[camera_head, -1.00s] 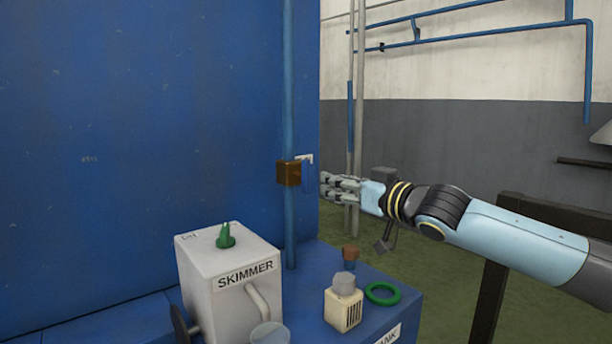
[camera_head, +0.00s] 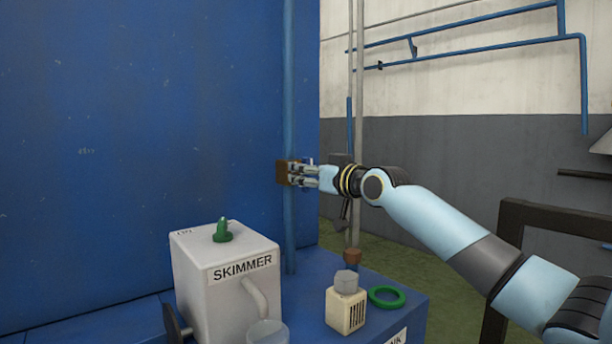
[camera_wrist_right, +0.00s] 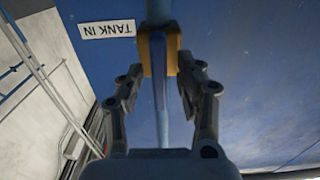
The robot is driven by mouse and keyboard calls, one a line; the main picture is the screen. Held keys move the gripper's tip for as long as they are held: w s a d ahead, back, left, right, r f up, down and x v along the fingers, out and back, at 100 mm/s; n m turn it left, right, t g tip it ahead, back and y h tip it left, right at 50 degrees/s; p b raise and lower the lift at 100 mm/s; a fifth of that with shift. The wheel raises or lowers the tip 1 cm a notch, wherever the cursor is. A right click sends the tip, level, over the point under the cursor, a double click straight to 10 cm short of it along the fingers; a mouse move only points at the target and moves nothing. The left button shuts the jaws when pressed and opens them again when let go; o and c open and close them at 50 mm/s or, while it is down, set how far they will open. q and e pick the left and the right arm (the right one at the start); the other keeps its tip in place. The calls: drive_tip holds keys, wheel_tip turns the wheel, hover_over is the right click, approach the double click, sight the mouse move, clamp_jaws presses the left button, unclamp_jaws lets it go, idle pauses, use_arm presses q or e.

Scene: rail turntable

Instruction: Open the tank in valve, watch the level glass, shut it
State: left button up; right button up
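The tank in valve is a brown block (camera_head: 283,172) on the upright blue pipe (camera_head: 290,225). In the right wrist view the valve block (camera_wrist_right: 172,55) looks yellow-brown, beside an upside-down TANK IN label (camera_wrist_right: 107,29). A slim blue lever (camera_wrist_right: 158,75) extends from the block between my fingers. My right gripper (camera_head: 303,175) is at the valve, its fingers partly covering the block. In the wrist view the right gripper (camera_wrist_right: 160,88) is open, with a finger on each side of the lever and visible gaps. My left gripper is out of view. I cannot make out a level glass.
A grey SKIMMER box (camera_head: 225,285) with a green knob (camera_head: 222,232) stands below left of the valve. A cream block (camera_head: 345,310), a green ring (camera_head: 387,296) and a clear cup (camera_head: 268,333) are on the blue ledge (camera_head: 408,318). Blue wall (camera_head: 130,150) lies behind.

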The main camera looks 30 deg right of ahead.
clamp_jaws()
drive_tip(key=shift+f+n+b, duration=0.3)
drive_tip(key=shift+n+b, duration=0.75)
drive_tip(key=shift+n, duration=0.15)
drive_tip(key=shift+a+n+b, duration=0.1)
drive_tip(key=shift+n+b, duration=0.3)
drive_tip(key=shift+n, duration=0.2)
drive_tip(key=shift+r+n, duration=0.2)
drive_tip(key=shift+n, duration=0.7)
unclamp_jaws()
